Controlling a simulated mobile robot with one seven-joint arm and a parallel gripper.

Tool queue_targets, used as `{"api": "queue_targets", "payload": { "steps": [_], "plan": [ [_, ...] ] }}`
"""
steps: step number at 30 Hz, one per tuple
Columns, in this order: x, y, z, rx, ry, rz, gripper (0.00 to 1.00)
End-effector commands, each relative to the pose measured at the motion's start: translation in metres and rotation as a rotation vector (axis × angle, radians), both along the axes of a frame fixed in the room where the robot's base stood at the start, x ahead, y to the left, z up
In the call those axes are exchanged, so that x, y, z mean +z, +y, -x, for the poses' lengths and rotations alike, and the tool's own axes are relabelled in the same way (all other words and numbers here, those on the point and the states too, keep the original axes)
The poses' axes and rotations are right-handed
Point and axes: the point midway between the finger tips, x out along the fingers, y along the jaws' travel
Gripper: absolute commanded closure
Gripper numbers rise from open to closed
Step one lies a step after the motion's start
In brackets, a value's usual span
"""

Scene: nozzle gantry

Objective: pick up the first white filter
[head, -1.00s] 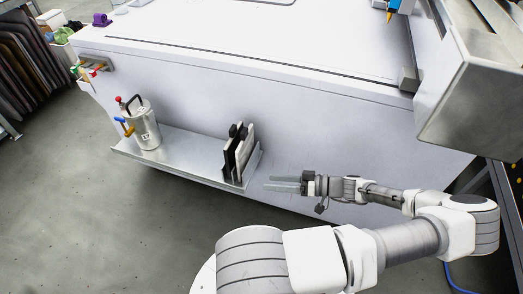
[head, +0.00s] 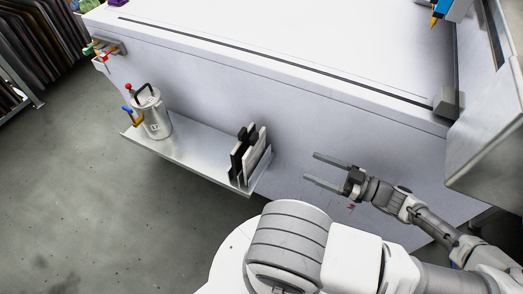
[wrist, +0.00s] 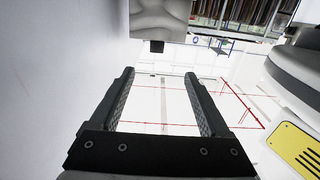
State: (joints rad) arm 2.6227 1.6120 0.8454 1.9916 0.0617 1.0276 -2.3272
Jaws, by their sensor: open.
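The white filters (head: 256,147) stand upright, side by side with black ones (head: 240,156), at the right end of a metal shelf (head: 190,152) on the side of a white machine. They overlap, so I cannot tell how many white ones there are. My gripper (head: 318,169) is open and empty, to the right of the filters and apart from them, with its fingers pointing left. In the wrist view my open gripper (wrist: 160,78) has nothing between its fingers, and no filter shows there.
A metal canister (head: 154,117) with a black handle stands on the shelf's left part. The white machine's side wall (head: 330,125) rises behind the shelf and beside my gripper. A grey block (head: 447,101) sits at the machine's top edge. Open floor (head: 80,190) lies at left.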

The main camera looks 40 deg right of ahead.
Motion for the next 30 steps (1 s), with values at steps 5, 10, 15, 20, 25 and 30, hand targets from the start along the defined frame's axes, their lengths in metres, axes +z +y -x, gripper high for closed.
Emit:
{"api": "queue_targets", "payload": {
  "steps": [5,10,15,20,25,30],
  "plan": [
    [-0.001,0.012,-0.024,0.006,-0.005,0.000,0.20],
    [-0.001,0.026,-0.060,0.007,-0.006,-0.001,0.20],
    [0.000,0.039,-0.091,0.005,-0.004,-0.002,0.20],
    [0.000,0.045,-0.108,0.003,-0.002,0.000,0.20],
    [0.001,0.047,-0.118,0.003,-0.002,-0.001,0.20],
    [0.005,0.052,-0.143,0.006,-0.003,0.000,0.20]
  ]
}}
